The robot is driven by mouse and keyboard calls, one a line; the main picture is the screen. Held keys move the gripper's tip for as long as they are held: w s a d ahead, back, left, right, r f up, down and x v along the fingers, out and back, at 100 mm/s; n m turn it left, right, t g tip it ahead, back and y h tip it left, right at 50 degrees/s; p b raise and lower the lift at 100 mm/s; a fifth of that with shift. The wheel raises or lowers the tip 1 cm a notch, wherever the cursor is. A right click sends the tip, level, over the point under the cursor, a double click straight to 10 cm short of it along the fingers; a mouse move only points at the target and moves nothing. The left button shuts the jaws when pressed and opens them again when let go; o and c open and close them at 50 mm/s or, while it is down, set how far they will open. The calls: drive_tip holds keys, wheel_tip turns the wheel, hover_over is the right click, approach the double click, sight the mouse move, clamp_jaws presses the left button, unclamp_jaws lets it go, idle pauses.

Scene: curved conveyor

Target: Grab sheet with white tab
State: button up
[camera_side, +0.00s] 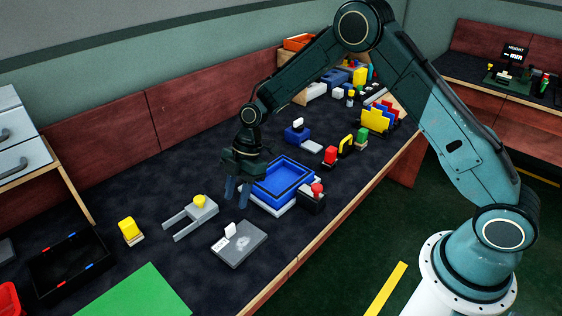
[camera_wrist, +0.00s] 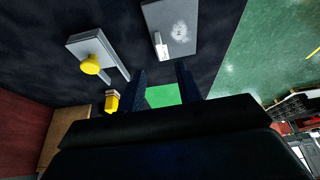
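A flat grey sheet (camera_side: 245,246) with an upright white tab (camera_side: 230,230) near its left corner lies on the dark table in the side view. In the wrist view the grey sheet (camera_wrist: 182,22) is at the top, with its white tab (camera_wrist: 161,48) just beyond the fingertips. My gripper (camera_side: 237,192) hangs above the table, fingers pointing down, behind the grey sheet in the side view. Its fingers (camera_wrist: 160,69) are apart with nothing between them, and it does not touch the sheet or the tab.
A grey fork-shaped piece with a yellow knob (camera_side: 199,202) lies left of the sheet. A blue tray (camera_side: 291,170) and a red-knobbed block (camera_side: 317,189) stand right of my gripper. A green sheet (camera_side: 130,297), yellow-topped block (camera_side: 129,230) and black tray (camera_side: 40,270) are at front left.

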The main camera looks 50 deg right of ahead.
sight(230, 226)
drive_tip(key=shift+x, duration=1.85)
drive_tip(key=shift+x, duration=2.6)
clamp_jaws()
